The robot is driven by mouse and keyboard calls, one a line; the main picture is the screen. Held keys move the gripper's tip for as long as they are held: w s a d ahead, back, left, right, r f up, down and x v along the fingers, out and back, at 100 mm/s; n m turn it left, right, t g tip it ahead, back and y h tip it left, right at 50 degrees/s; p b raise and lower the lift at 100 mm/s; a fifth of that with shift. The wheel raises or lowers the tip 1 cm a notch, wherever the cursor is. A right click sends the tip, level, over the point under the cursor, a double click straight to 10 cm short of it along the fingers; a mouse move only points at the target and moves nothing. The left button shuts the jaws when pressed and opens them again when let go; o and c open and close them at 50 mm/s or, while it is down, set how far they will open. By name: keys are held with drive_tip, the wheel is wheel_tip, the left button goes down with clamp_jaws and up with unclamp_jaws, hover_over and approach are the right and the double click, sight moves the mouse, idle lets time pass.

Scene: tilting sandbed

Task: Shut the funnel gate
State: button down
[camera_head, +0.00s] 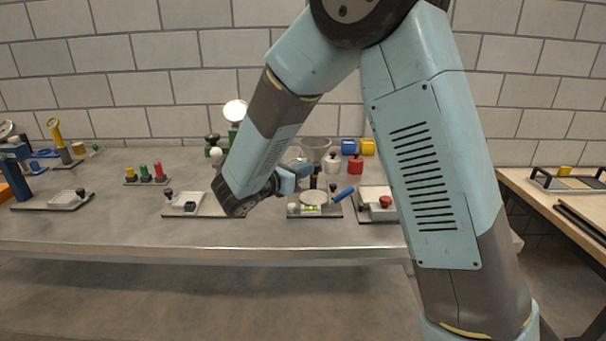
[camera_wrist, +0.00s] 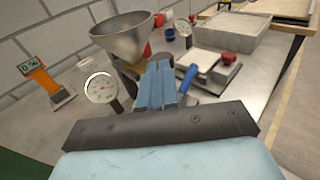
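The grey metal funnel (camera_head: 315,144) stands behind my gripper on the workbench. In the wrist view, the funnel (camera_wrist: 122,38) is large, just left of and beyond the fingers. A blue handle (camera_head: 343,194) sticks out at the right of the stand below the funnel. It also shows in the wrist view (camera_wrist: 188,78), right of the fingers and apart from them. My gripper (camera_head: 304,170) is in front of the funnel stand, above the bench. Its blue fingers (camera_wrist: 160,70) look closed together with nothing seen between them. The gate plate itself is not clearly visible.
A round white dial (camera_wrist: 101,88) stands left of the fingers. A base with a red knob (camera_head: 385,202) lies right of the stand. Red (camera_head: 355,164) and yellow (camera_head: 367,147) containers stand behind. The bench's front strip (camera_head: 200,235) is clear.

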drive_tip(key=shift+w+d, duration=0.1)
drive_tip(key=shift+w, duration=0.4)
